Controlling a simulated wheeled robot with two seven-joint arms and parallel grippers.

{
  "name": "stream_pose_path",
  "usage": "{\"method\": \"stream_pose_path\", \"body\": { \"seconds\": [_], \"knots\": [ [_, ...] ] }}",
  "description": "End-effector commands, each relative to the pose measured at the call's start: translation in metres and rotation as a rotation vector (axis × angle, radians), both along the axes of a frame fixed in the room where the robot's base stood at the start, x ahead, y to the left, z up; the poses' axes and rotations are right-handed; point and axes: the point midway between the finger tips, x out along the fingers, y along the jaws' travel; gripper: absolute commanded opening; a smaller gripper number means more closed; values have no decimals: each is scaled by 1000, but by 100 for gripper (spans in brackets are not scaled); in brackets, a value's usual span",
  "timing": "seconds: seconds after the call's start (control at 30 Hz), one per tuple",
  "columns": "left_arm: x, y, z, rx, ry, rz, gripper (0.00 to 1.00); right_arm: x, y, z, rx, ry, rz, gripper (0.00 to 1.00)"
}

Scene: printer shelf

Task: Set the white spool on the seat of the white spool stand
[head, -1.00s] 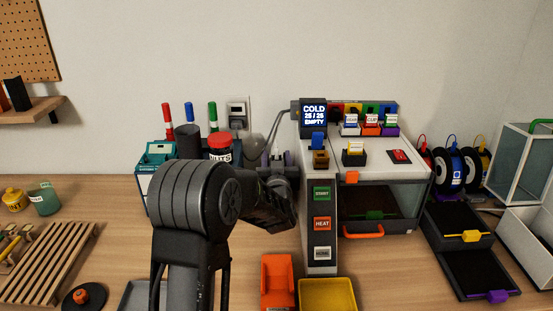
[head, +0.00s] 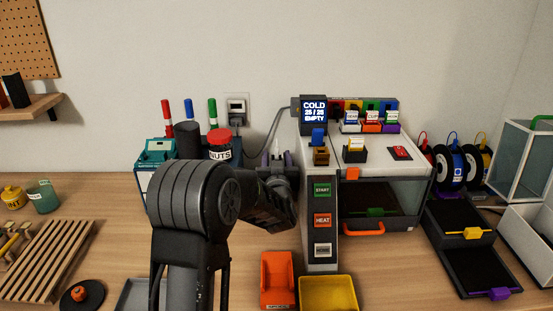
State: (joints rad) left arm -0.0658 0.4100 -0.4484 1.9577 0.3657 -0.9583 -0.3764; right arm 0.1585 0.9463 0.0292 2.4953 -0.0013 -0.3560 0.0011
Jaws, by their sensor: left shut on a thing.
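My left gripper (head: 277,160) is beside the left side of the printer, behind my own forearm. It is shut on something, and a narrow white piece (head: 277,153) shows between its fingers. I take this as part of the white spool; the rest is hidden by my gripper and arm. I cannot make out the white spool stand or its seat, and cannot tell whether the spool touches it. My right gripper is not in view.
The printer (head: 322,200) stands close to the right of my gripper. A red-lidded nuts jar (head: 220,145) is at its left. Blue (head: 451,167) and yellow spools stand right of the printer. Orange (head: 277,280) and yellow (head: 328,292) bins lie in front.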

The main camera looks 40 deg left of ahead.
Motion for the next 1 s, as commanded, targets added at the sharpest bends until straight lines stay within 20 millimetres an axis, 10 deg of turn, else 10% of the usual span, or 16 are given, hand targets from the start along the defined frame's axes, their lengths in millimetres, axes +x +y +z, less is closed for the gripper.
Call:
{"method": "stream_pose_path", "body": {
  "seconds": [0.1, 0.13, 0.43, 1.0],
  "knots": [
    [0, 0, -1, 2, -4, 0, 0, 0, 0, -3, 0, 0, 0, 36],
    [0, 0, -1, 2, -4, 0, 48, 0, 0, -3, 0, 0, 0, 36],
    [0, 0, -1, 0, -2, 0, 72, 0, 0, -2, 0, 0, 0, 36],
    [-25, -20, -3, -2, -1, -2, 73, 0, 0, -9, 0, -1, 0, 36]
  ]
}}
